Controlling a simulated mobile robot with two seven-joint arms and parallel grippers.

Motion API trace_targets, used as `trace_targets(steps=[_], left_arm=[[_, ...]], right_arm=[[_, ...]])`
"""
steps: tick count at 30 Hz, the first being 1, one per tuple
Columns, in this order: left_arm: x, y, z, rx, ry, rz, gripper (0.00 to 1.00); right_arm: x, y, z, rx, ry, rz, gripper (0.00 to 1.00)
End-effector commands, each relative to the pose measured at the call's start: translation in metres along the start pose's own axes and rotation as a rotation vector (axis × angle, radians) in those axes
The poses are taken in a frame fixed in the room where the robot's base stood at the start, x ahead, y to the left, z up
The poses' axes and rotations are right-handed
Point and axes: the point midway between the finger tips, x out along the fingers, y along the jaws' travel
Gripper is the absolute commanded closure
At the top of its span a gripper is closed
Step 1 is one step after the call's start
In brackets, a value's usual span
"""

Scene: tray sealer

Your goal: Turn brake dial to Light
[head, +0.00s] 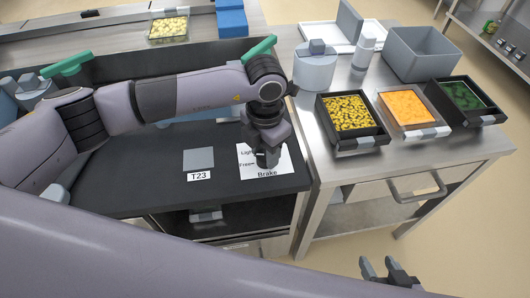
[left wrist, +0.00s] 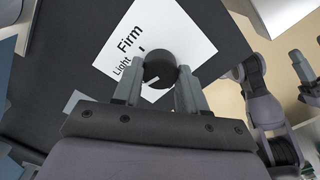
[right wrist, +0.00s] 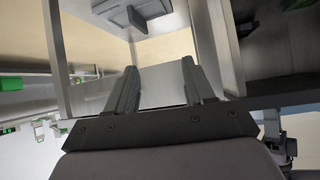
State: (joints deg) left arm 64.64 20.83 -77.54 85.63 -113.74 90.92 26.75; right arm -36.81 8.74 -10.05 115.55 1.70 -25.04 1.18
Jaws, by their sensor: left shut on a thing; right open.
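The brake dial (left wrist: 159,68) is a round black knob on a white label card (left wrist: 165,30) with the words "Firm" and "Light" in the left wrist view. A white mark shows on the knob's near side, though where it points is hard to tell. In the head view the card (head: 283,164) reads "Light", "Free" and "Brake", and my gripper hides the dial. My left gripper (left wrist: 158,78) is shut on the dial, one finger on each side. My right gripper (head: 388,268) is open and empty, low at the bottom right, away from the machine.
A grey square plate (head: 198,158) labelled "T23" lies left of the card on the black top. On the steel table to the right stand trays of yellow (head: 350,113), orange (head: 408,107) and green food (head: 461,95), a grey bin (head: 422,55) and a grey canister (head: 314,70).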

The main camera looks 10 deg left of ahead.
Motion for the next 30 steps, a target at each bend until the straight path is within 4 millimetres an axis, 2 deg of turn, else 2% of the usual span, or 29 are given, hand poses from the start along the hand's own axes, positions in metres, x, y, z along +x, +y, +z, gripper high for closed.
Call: trace_targets(steps=[1, 15, 30], left_arm=[[0.002, 0.001, 0.001, 0.042, -0.003, 0.002, 0.89], [0.001, 0.001, 0.001, 0.409, -0.003, 0.002, 0.89], [-0.001, 0.0, 0.0, 0.559, -0.002, 0.001, 0.89]], right_arm=[[0.004, -0.001, 0.005, 0.002, -0.003, -0.003, 0.47], [0.022, -0.004, 0.02, 0.007, 0.009, -0.013, 0.47], [0.029, -0.003, 0.029, 0.006, 0.008, -0.011, 0.47]])
